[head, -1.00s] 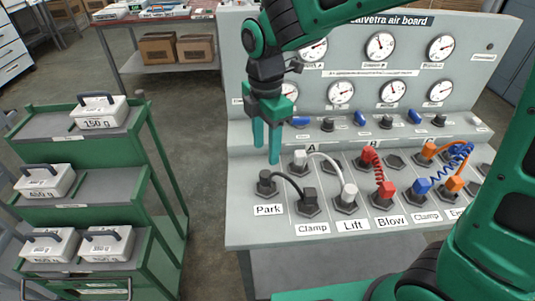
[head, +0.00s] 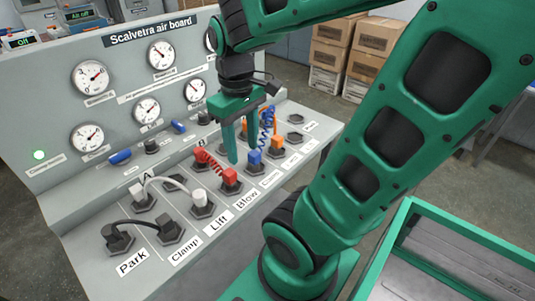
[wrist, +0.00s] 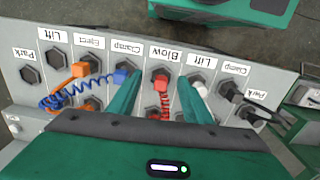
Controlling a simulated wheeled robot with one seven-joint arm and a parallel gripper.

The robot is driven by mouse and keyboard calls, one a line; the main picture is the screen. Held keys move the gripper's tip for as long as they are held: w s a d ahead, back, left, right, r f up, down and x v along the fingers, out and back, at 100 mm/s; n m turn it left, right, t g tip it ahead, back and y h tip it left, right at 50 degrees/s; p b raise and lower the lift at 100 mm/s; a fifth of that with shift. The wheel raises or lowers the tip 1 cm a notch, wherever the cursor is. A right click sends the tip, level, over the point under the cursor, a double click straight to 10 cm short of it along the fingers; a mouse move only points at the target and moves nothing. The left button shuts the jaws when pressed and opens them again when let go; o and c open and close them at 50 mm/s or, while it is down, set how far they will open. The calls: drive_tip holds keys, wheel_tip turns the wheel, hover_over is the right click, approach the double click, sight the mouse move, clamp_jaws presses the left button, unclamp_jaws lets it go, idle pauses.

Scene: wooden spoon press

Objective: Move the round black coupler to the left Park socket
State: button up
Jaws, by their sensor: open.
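In the head view a black, rounded-looking coupler (head: 117,238) sits in the left Park socket at the near left end of the board. A black hose joins it to a dark, boxier coupler (head: 170,229) in the Clamp socket beside it. In the wrist view, where labels are upside down, the Park coupler (wrist: 250,114) is at the right. My gripper (head: 242,147) is open and empty, well right of these, over the board around Blow and its red coupler (head: 230,177). In the wrist view that red coupler (wrist: 161,79) shows between my fingers.
A white coupler (head: 200,198) stands in Lift, a blue one (head: 254,157) and an orange one (head: 277,142) farther right. Red and blue coiled hoses rise close to my fingers. The right-end sockets (head: 295,137) are empty. A gauge panel (head: 130,85) stands behind.

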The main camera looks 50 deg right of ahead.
drive_tip(key=s+d+f+m, duration=0.1)
drive_tip(key=s+d+m, duration=0.2)
drive_tip(key=s+m, duration=0.3)
drive_tip(key=shift+s+f, duration=0.15)
drive_tip(key=shift+s, duration=0.45)
idle(0.5)
